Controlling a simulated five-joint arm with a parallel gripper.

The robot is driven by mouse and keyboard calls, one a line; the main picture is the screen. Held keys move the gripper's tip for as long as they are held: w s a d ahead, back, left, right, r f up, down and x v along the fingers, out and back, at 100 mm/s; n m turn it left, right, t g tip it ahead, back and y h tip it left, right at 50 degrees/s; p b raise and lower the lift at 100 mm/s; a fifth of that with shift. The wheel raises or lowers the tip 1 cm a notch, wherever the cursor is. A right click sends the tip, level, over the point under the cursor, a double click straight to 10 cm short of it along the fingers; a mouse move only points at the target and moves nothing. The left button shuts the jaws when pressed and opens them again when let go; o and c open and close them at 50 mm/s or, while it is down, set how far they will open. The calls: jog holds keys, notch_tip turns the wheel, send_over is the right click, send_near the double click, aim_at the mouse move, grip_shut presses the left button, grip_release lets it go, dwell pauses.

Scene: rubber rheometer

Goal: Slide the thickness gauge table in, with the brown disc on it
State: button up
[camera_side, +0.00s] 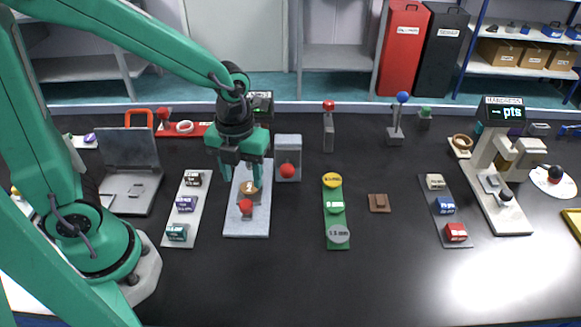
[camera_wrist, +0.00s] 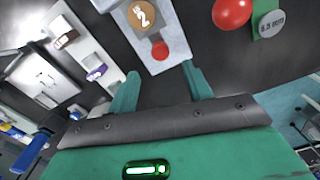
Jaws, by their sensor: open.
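The thickness gauge's pale grey base (camera_side: 247,228) lies left of centre in the side view. The brown disc (camera_side: 250,187), marked 2, sits on the gauge's small sliding table, partly behind my gripper in the side view. The table's red knob (camera_side: 245,205) is at the near end. In the wrist view the brown disc (camera_wrist: 143,15) is at the top edge and the red knob (camera_wrist: 160,50) is just beyond the fingertips. My gripper (camera_side: 241,175) is open and empty, above the gauge; its two fingers (camera_wrist: 160,82) show apart. The gauge's upper part is mostly hidden behind my gripper.
A grey block with a red ball (camera_side: 287,171) stands close right of the gauge. A pale strip with small labelled blocks (camera_side: 186,204) lies to the left. A green strip with discs (camera_side: 337,220) lies to the right. The front of the black table is clear.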

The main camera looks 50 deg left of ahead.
aim_at(246, 202)
jog(key=shift+f, duration=0.15)
jog(key=shift+f, duration=3.75)
jog(key=shift+c, duration=0.2)
grip_shut()
